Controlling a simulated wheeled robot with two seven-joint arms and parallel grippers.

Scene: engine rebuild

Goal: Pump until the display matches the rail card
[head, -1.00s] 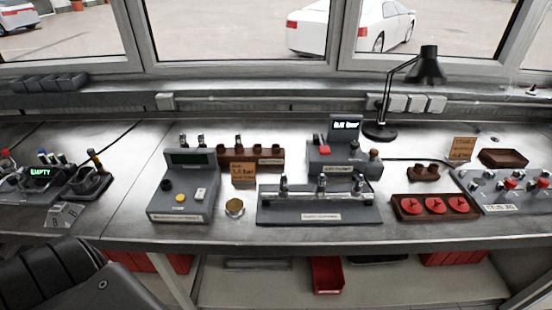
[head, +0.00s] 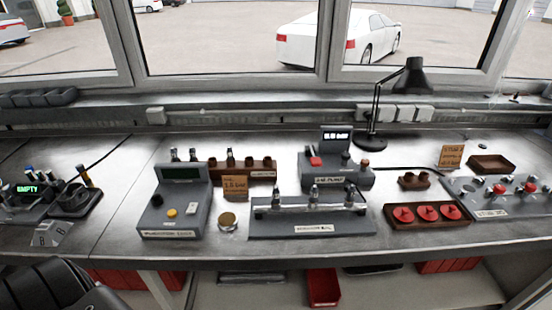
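The grey pump unit (head: 336,178) stands at the back centre of the bench, with a red part on its top left. Its small raised display (head: 336,137) is lit with white text, too small to read surely. The injector rail (head: 310,220) lies in front of it, with several upright metal injectors along its bar. A tan card (head: 236,187) stands just left of the rail's back; its print seems to give a value in bar, its digits not clear. Neither gripper is in view, and nothing is seen touching the pump.
A grey tester box (head: 175,200) with a dark screen and a brass disc (head: 227,220) stand left of the rail. A wooden tray of red discs (head: 428,215), a second tan card (head: 450,156) and a black lamp (head: 375,115) are to the right. Bare bench separates them.

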